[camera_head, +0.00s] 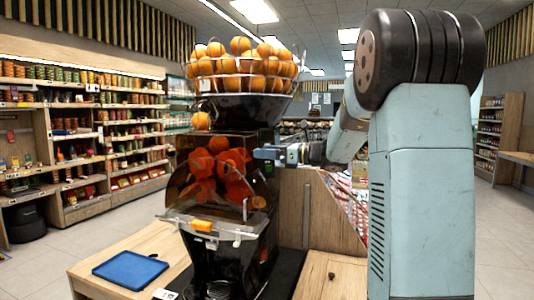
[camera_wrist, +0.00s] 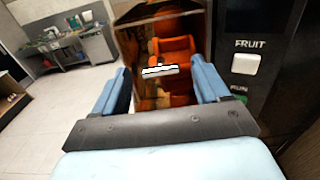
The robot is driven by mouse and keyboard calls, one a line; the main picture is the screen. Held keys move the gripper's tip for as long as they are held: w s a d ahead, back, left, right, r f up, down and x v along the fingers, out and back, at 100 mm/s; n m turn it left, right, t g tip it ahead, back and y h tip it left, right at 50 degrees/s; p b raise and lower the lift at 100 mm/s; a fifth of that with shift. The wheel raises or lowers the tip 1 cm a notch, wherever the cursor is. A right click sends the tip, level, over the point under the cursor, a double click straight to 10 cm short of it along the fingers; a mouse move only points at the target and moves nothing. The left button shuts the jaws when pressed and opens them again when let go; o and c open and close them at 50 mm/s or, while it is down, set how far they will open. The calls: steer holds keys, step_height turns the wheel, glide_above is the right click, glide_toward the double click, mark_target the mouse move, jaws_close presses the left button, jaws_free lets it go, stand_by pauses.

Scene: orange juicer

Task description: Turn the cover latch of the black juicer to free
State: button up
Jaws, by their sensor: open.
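The black juicer (camera_head: 230,260) stands on a wooden counter, with a clear front cover (camera_head: 185,195) over orange-red parts (camera_head: 215,168). An orange tab (camera_head: 202,225) sits at the cover's lower front edge; I cannot tell if it is the cover latch. My gripper (camera_head: 262,154) is beside the upper right of the cover. In the wrist view my open gripper (camera_wrist: 160,68) has two blue fingers spread apart with nothing between them. Beyond them are the juicer's orange-red inner parts (camera_wrist: 178,50) and a small white piece (camera_wrist: 160,71) that I cannot identify.
A wire basket (camera_head: 245,80) of oranges tops the juicer. A blue tray (camera_head: 130,268) lies on the counter at left. The black panel with the FRUIT button (camera_wrist: 245,64) is close to my right finger in the wrist view. Store shelves (camera_head: 80,130) stand behind, with open floor between.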

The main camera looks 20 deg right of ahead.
steer(key=shift+w+a, duration=0.15)
steer(key=shift+a, duration=0.1)
steer(key=shift+c, duration=0.3)
steer(key=c, duration=0.9)
steer(key=shift+d, duration=0.25)
steer(key=shift+c, duration=0.4)
steer(key=shift+a, duration=0.15)
